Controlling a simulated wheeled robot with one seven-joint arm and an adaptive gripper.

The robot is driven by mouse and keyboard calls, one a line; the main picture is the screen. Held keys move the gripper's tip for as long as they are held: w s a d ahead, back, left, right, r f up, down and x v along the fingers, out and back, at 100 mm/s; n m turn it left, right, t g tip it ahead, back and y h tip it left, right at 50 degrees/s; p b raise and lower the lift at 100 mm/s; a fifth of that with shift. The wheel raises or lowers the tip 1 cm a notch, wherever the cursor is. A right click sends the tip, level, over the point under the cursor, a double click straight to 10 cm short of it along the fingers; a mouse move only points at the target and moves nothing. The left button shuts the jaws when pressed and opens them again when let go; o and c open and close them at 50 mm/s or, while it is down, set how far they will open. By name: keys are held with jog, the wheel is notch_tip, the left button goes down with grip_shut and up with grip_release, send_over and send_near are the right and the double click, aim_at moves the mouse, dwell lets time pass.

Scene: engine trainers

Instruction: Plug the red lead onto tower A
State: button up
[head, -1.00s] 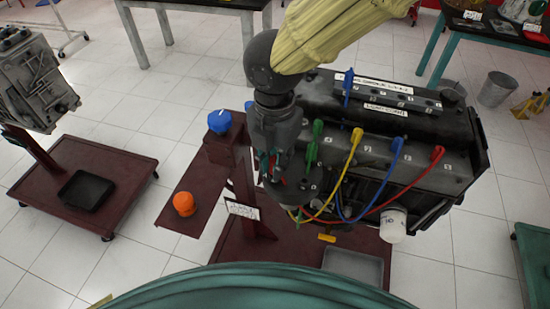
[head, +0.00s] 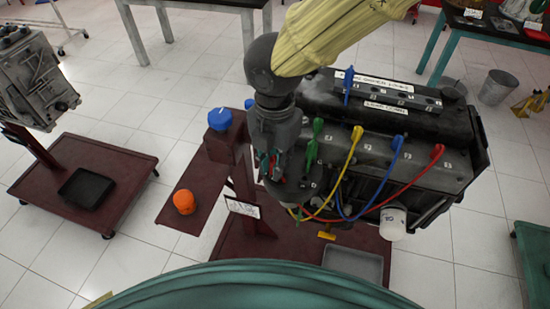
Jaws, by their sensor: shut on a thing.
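My gripper (head: 270,168) points down at the left end of the black engine (head: 410,168). Its fingers are shut on a small piece with red on it, which looks like the red lead's free end, though the wrist partly covers it. The red lead (head: 405,190) runs from its boot (head: 437,151) at the engine's right, down and left toward the gripper. A dark round cap (head: 305,190) with small labels sits just right of the fingers. I cannot make out which tower is A, nor whether the held end touches one.
Green (head: 312,150), yellow (head: 345,168) and blue (head: 385,170) leads stand close on the right. A post with a blue knob (head: 220,119) rises on the left. An orange cap (head: 184,202) lies on the maroon stand (head: 170,215). A white filter (head: 393,222) hangs at front right.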

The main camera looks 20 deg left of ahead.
jog(key=o, duration=0.9)
notch_tip(320, 180, up, 12)
jog(key=shift+r, duration=0.1)
